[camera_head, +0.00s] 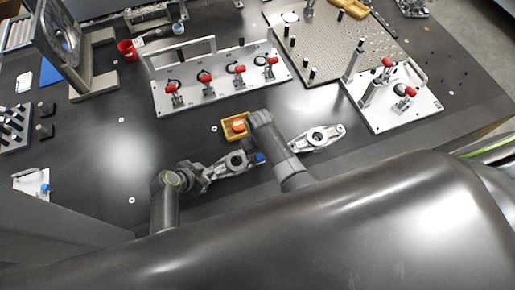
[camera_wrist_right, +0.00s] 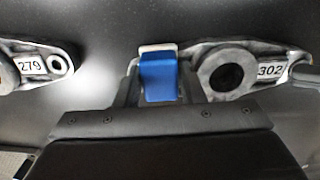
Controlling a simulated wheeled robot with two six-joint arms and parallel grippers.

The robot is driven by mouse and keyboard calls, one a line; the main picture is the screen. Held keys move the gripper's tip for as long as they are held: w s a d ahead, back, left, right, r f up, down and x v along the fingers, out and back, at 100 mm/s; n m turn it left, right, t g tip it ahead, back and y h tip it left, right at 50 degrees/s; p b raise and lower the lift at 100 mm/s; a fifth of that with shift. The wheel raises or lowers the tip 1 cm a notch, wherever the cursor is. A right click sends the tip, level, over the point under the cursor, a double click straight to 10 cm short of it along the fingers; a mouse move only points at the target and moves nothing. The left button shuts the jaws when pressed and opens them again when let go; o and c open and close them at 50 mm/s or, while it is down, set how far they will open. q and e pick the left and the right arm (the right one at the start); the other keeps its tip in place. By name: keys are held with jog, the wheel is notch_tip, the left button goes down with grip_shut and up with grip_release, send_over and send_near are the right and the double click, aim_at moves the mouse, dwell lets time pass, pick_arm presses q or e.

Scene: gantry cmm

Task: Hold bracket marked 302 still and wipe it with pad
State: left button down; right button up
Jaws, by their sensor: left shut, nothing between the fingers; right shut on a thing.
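The bracket marked 302 (camera_wrist_right: 230,80) is a grey cast part with a round hole, lying flat on the dark table; it also shows in the head view (camera_head: 236,162). My left gripper (camera_head: 203,172) is shut and empty at the bracket's left end; whether it touches is unclear. In the right wrist view, a dark tip (camera_wrist_right: 302,71) is beside the labelled end. My right gripper (camera_wrist_right: 157,85) is shut on the blue pad (camera_wrist_right: 158,76), which has a pale edge. The pad (camera_head: 260,158) is at the bracket's right end; contact is unclear. My arm partly hides the right gripper in the head view.
A second bracket, marked 279 (camera_wrist_right: 32,65), lies to the right in the head view (camera_head: 317,138). A yellow tray (camera_head: 226,133) with an orange item is just behind bracket 302. A fixture plate with red-handled clamps (camera_head: 215,90) stands further back. The table left of the brackets is mostly clear.

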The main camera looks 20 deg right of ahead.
pick_arm(q)
jog(key=shift+s+a+f, duration=0.1)
jog(key=shift+s+f, duration=0.15)
jog(key=shift+f, duration=0.05)
pick_arm(e)
jog(key=shift+s+f, duration=0.15)
jog(key=shift+w, duration=0.95)
jog(key=shift+a, duration=0.1)
jog(key=shift+w+a, duration=0.1)
jog(key=shift+w, duration=0.85)
jog(key=shift+s, duration=1)
